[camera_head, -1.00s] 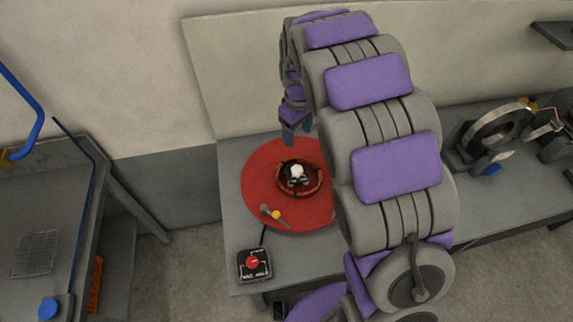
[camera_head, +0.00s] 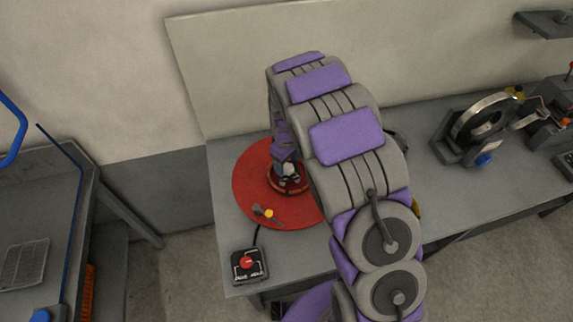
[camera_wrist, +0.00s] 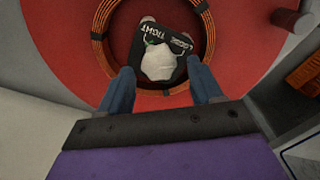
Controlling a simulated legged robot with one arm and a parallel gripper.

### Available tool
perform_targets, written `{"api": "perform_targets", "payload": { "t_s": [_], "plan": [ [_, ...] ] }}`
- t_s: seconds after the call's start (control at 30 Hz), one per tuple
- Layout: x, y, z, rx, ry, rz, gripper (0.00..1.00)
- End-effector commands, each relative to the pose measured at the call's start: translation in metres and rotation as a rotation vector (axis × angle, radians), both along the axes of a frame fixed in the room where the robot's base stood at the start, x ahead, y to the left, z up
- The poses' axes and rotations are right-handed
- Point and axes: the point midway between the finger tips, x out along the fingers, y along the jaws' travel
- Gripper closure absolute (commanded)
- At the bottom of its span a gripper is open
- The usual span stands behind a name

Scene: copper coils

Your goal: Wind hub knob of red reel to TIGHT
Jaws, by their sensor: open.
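The red reel (camera_head: 250,190) lies on the bench as a flat red disc, and it fills the upper part of the wrist view (camera_wrist: 60,40). A ring of copper coil (camera_wrist: 103,45) surrounds its centre. The pale hub knob (camera_wrist: 158,62) stands in the middle, over a black plate (camera_wrist: 181,47) lettered LOOSE and TIGHT. My gripper (camera_wrist: 163,88) is open, with one blue finger on each side just short of the knob. The fingers appear apart from the knob. In the head view my arm hides the reel's right side and the gripper partly covers the hub.
A control box with a red knob (camera_head: 247,262) sits at the bench's front left. A small yellow-tipped handle (camera_head: 268,213) lies on the reel's front. A metal ring on a stand (camera_head: 482,120) is farther right. The bench between is mostly clear.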

Motion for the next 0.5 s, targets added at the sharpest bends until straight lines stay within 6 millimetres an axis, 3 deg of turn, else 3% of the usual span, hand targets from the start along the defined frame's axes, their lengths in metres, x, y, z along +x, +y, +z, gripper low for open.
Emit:
{"api": "perform_targets", "payload": {
  "t_s": [0.2,0.5],
  "plan": [
    [-0.0006,-0.0003,-0.0138,0.001,0.001,-0.001,0.35],
    [-0.0004,0.0009,-0.015,-0.001,0.001,-0.001,0.37]
  ]
}}
